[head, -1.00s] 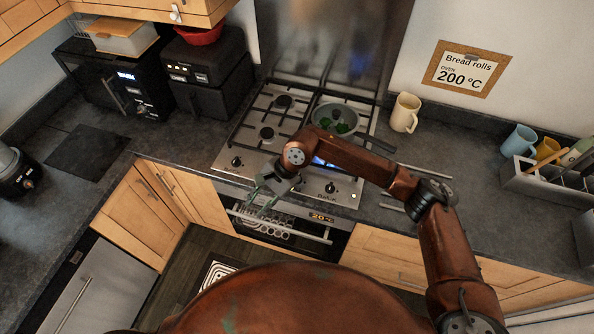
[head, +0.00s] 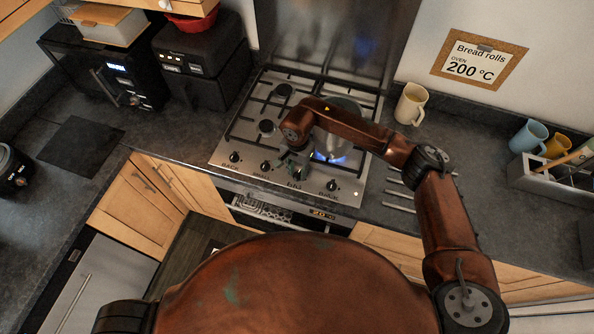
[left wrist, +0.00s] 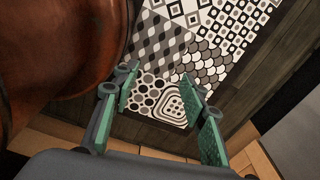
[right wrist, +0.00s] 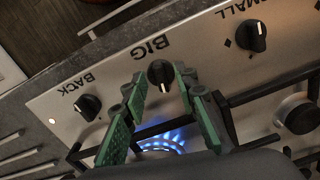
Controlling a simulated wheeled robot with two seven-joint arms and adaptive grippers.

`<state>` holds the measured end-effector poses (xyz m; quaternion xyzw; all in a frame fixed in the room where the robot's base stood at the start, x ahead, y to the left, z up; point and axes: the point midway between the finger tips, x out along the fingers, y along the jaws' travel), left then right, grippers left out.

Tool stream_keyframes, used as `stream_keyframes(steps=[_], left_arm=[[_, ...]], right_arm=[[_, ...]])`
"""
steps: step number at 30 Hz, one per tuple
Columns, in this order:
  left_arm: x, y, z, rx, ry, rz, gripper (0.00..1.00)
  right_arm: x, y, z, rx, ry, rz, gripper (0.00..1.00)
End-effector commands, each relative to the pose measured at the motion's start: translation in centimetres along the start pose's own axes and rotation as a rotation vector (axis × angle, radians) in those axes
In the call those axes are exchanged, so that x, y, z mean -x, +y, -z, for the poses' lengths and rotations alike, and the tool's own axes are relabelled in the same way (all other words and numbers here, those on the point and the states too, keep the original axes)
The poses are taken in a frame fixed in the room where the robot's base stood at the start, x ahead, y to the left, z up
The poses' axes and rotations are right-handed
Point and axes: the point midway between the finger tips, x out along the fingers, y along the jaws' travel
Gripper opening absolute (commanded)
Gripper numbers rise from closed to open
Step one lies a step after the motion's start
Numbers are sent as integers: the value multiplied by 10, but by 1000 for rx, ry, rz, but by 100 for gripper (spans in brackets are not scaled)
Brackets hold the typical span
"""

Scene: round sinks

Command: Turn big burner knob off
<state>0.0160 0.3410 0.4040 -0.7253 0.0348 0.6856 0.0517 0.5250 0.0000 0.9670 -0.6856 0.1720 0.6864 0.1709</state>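The big burner knob (right wrist: 160,73) is black with a white mark and sits beside the word BIG on the steel front of the hob (head: 215,155). My right gripper (right wrist: 160,79) is open, with its green fingertips on either side of this knob; I cannot tell whether they touch it. In the head view my right gripper (head: 294,168) is at the hob's front edge and hides most of the knob. A blue flame (head: 328,157) burns on the hob and also shows in the right wrist view (right wrist: 165,141). My left gripper (left wrist: 160,86) is open and empty above the patterned floor mat.
The BACK knob (right wrist: 87,106) and the SMALL knob (right wrist: 251,36) flank the big one. A pan (head: 345,106) on the hob is partly hidden by my right arm.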

Motion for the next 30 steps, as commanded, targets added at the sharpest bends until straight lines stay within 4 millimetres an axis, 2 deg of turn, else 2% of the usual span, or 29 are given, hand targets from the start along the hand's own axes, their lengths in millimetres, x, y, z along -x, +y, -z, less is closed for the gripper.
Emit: stream_keyframes(steps=[7,11,23,30], left_arm=[[1,-3,35,-7,44,2,40],[1,-3,45,-9,57,3,40],[1,-2,20,-4,25,1,40],[1,-2,21,-4,26,2,40]], right_arm=[[-8,-1,0,2,0,1,27],[-8,-1,0,2,0,1,27],[-8,-1,0,1,0,1,0],[-8,-1,0,1,0,1,0]])
